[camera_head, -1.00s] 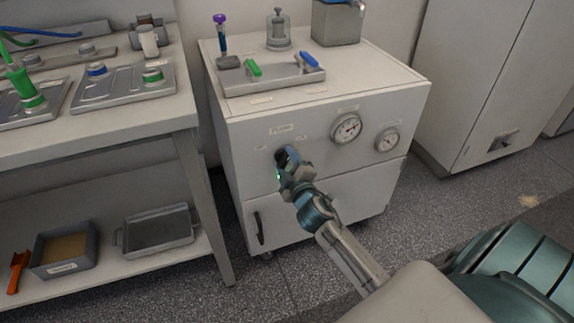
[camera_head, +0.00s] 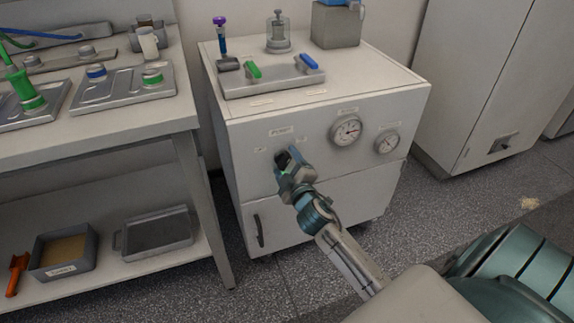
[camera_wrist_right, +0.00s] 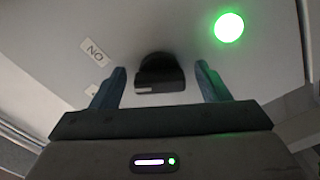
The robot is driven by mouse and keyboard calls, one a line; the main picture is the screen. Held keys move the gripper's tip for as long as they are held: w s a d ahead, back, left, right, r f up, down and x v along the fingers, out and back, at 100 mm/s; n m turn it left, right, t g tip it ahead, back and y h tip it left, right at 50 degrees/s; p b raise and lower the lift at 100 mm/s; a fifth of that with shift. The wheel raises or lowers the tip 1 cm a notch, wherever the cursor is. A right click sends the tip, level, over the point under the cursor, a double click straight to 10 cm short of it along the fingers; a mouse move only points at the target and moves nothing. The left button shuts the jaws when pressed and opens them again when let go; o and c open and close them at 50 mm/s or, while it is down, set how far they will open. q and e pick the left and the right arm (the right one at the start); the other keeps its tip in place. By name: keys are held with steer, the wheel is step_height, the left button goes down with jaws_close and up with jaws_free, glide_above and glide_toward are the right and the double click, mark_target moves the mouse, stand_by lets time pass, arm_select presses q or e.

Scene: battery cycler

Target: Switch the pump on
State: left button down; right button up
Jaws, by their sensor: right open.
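The pump switch is a black knob (camera_wrist_right: 160,75) on the front of the white cabinet (camera_head: 250,125), below a small label (camera_head: 281,131). In the right wrist view the knob sits between the two blue fingers of my right gripper (camera_wrist_right: 160,88), with gaps at both sides. The gripper is open. A label reading ON, upside down (camera_wrist_right: 95,52), and a lit green lamp (camera_wrist_right: 229,27) are beside the knob. In the head view my right gripper (camera_head: 287,161) is at the panel and mostly hides the knob. My left gripper is not in view.
A lower door with a dark handle (camera_head: 259,229) is below. A tray (camera_head: 275,86) and glassware stand on the cabinet top. A workbench (camera_head: 110,133) stands to the left.

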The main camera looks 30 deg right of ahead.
steer(key=shift+s+a, duration=0.15)
steer(key=shift+s, duration=0.4)
steer(key=v, duration=0.4)
steer(key=shift+s, duration=0.35)
glide_toward(287, 165)
arm_select(q)
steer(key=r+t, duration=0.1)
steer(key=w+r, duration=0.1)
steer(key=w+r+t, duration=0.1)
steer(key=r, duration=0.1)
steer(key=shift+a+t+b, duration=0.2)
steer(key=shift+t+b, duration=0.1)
steer(key=shift+b, duration=0.05)
arm_select(e)
steer(key=shift+s, duration=0.4)
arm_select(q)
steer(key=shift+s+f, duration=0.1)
arm_select(e)
steer(key=shift+f, duration=0.1)
